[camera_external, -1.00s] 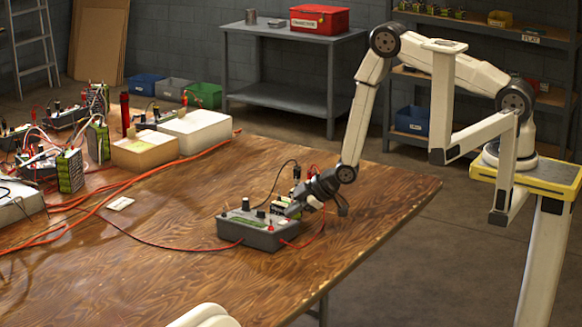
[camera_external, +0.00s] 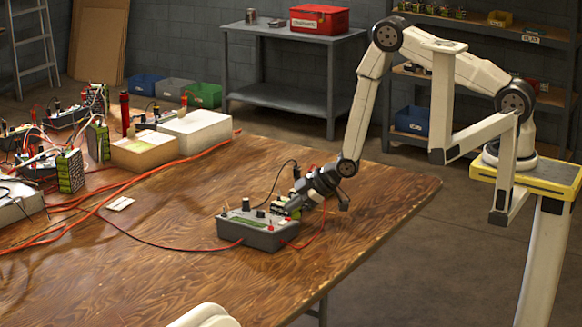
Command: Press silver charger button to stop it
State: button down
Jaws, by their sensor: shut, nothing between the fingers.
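The charger (camera_external: 250,238) is a grey box on the wooden table, with black knobs on top and red and black leads. My gripper (camera_external: 289,209) is shut and empty, angled down to the left at the charger's right end. Its tip is at or just above the charger's top. I cannot tell whether it touches. A silver button cannot be made out; the gripper may hide it. A small battery pack behind the charger is partly hidden by the gripper.
The wooden table (camera_external: 160,270) is clear in front of the charger. Red cables (camera_external: 100,207) run across its left part. White boxes (camera_external: 195,130), battery packs (camera_external: 70,170) and other devices stand at the back left. A small white card (camera_external: 120,203) lies on the table.

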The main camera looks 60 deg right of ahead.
jog(key=shift+r, duration=0.1)
jog(key=r, duration=0.2)
jog(key=d+r, duration=0.1)
jog(key=r, duration=0.1)
jog(key=shift+r, duration=0.4)
dwell(0.7)
jog(key=s+d+r+m+g+h, duration=0.3)
jog(key=s+d+r+m, duration=0.25)
jog(key=s+r, duration=0.4)
jog(key=s+d+r+m+g, duration=0.1)
jog(key=s+r+m, duration=0.1)
jog(key=s, duration=0.5)
jog(key=s+d+r+m+g, duration=0.2)
jog(key=s+r+m, duration=0.1)
jog(key=s, duration=0.4)
jog(key=shift+v, duration=0.8)
